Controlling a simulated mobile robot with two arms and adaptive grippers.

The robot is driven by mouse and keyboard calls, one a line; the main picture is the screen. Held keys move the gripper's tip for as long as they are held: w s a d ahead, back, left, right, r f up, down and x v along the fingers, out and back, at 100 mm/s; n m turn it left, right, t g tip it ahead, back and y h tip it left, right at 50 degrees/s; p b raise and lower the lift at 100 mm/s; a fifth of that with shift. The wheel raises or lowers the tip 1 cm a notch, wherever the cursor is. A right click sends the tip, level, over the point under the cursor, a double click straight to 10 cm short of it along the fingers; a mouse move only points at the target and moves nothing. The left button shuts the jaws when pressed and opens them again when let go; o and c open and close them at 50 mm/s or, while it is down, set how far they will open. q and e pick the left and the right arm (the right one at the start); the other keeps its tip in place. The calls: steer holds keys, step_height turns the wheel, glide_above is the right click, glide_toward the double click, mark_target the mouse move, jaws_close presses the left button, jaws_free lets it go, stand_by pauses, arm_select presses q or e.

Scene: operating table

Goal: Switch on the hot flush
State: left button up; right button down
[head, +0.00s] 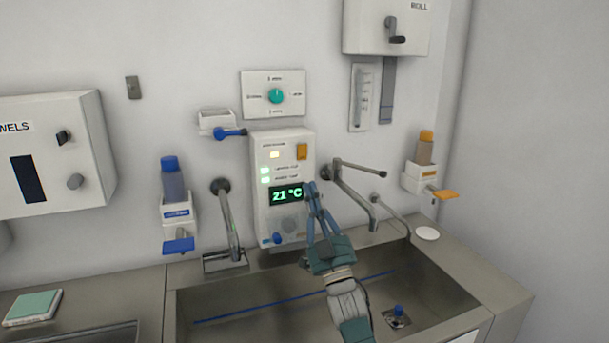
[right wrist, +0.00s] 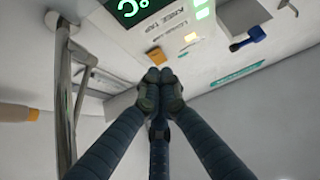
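A white control panel (head: 260,215) is on the wall above the sink. Its green display (head: 287,195) reads 21 °C. An orange switch (head: 302,151) sits at its upper right, beside a lit yellowish lamp (head: 274,155); two pale green lamps (head: 265,175) glow below. I cannot read which control is labelled hot flush. My right gripper (head: 312,188) is in front of the panel's right edge, below the orange switch. In the right wrist view its fingertips (right wrist: 160,75) meet with nothing between them, and the orange switch (right wrist: 155,56) shows just past them. My left gripper is not in view.
A tap (head: 355,188) stands close right of my right gripper, another tap (head: 228,220) left of the panel. Below is a steel sink (head: 250,300). A dial plate (head: 290,85) is above the panel. Dispensers (head: 178,210) (head: 420,178) hang on both sides.

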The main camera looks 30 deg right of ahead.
steer(key=shift+v, duration=2.25)
